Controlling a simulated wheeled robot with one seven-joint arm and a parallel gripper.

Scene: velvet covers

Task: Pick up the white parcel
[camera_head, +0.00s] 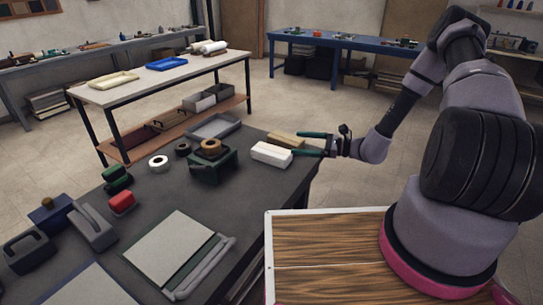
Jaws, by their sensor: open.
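The white parcel (271,154) lies on the dark worktable near its right edge. It is a small white block. My gripper (311,144) reaches in from the right with its two green fingers apart. The near finger's tip is at the parcel's right end in the picture, and the far finger passes beyond it, near a tan block (286,140). I cannot tell whether the near finger touches the parcel. Nothing shows held between the fingers.
A dark green tape dispenser with a brown roll (211,147) stands just left of the parcel. A grey tray (214,127) lies behind it. White tape (158,162), a red-topped block (122,202) and a paper trimmer (172,252) take up the table's left and front.

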